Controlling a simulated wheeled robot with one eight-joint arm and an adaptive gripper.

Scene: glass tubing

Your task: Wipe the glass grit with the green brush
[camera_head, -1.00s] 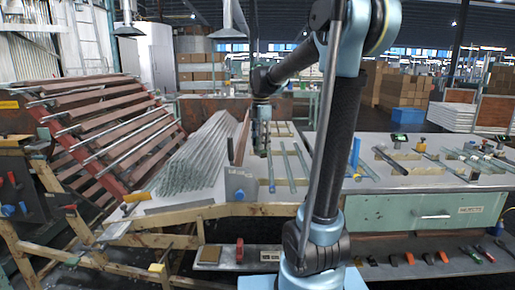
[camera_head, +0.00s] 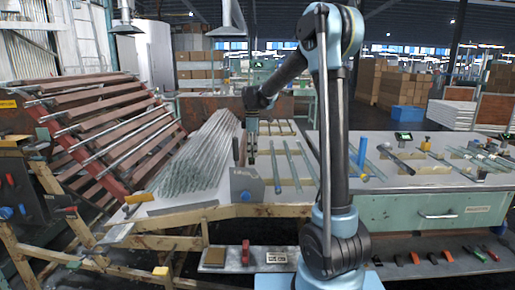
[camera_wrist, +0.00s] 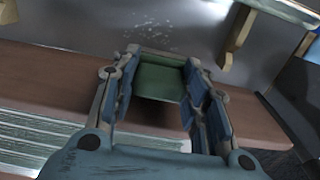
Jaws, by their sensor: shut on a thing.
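A green brush (camera_wrist: 160,80) is between the fingers of my gripper (camera_wrist: 158,88) in the wrist view, with a finger against each side. In the head view my gripper (camera_head: 252,160) points down over the workbench, between the stack of glass tubes and the short row of tubes. The brush and grit are too small to make out there. I cannot tell whether the brush touches the surface.
A brown wooden strip (camera_wrist: 50,80) crosses the wrist view beneath the gripper. Stacked glass tubes (camera_head: 205,155) lie left of the gripper in the head view. A grey block (camera_head: 247,184) stands at the bench's front edge. Separate tubes (camera_head: 292,165) lie to the right.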

